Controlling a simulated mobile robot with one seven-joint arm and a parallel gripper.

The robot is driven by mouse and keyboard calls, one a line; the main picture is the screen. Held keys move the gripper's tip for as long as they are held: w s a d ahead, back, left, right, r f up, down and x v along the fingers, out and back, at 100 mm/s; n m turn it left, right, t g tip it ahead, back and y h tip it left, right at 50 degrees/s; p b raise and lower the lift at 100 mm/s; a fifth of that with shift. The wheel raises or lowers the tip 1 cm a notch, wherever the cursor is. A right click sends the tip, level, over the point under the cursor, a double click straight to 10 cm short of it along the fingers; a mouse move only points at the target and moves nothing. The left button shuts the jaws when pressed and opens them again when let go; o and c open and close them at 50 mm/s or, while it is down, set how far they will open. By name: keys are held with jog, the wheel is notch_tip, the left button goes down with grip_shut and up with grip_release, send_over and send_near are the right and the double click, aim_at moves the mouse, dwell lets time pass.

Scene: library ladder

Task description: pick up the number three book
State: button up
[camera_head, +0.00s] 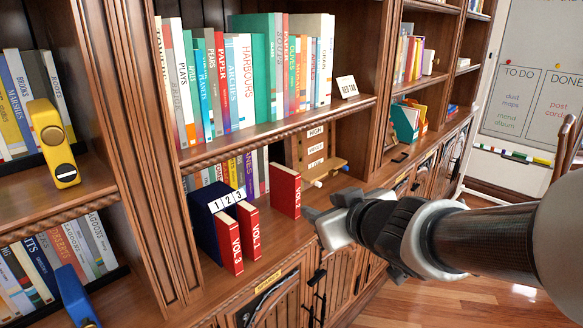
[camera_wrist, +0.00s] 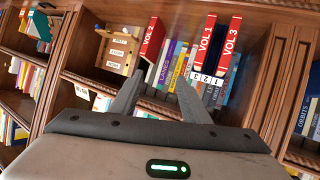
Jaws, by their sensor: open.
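The number three book is a red volume marked VOL 3 (camera_head: 230,245); it stands upright at the left of the red books, in a navy holder (camera_head: 203,222) labelled 1 2 3. It also shows at the right in the wrist view (camera_wrist: 230,45). The red VOL 1 book (camera_head: 249,232) stands beside it, also in the wrist view (camera_wrist: 203,45). The red VOL 2 book (camera_head: 287,191) stands apart to the right, outside the holder. My gripper (camera_head: 322,212) is open and empty, right of VOL 2 in the head view. Its two fingers (camera_wrist: 158,88) are spread in the wrist view.
A wooden rack with labels (camera_head: 316,150) stands behind VOL 2. Rows of books fill the shelf above (camera_head: 260,134). A yellow object (camera_head: 54,145) and a blue one (camera_head: 76,298) stand at the left. Wooden uprights bound the bay; open floor (camera_head: 500,295) lies at the right.

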jog(key=s+a+f+n+g+y+b, duration=0.25)
jog(key=s+a+f+y, duration=0.2)
jog(key=a+f, duration=0.4)
jog(key=p, duration=0.4)
send_near(235, 238)
jog(key=shift+n+g+y, duration=0.35)
jog(key=shift+y, duration=0.1)
jog(key=x, duration=0.6)
jog(key=shift+w+d+f, duration=0.1)
jog(key=shift+w+f, duration=0.1)
jog(key=shift+b+x, duration=0.8)
jog(key=shift+x, duration=2.2)
jog(key=shift+w+d, duration=0.15)
jog(key=shift+d, duration=0.05)
jog(key=shift+c, duration=0.2)
jog(key=shift+r, duration=0.1)
grip_shut()
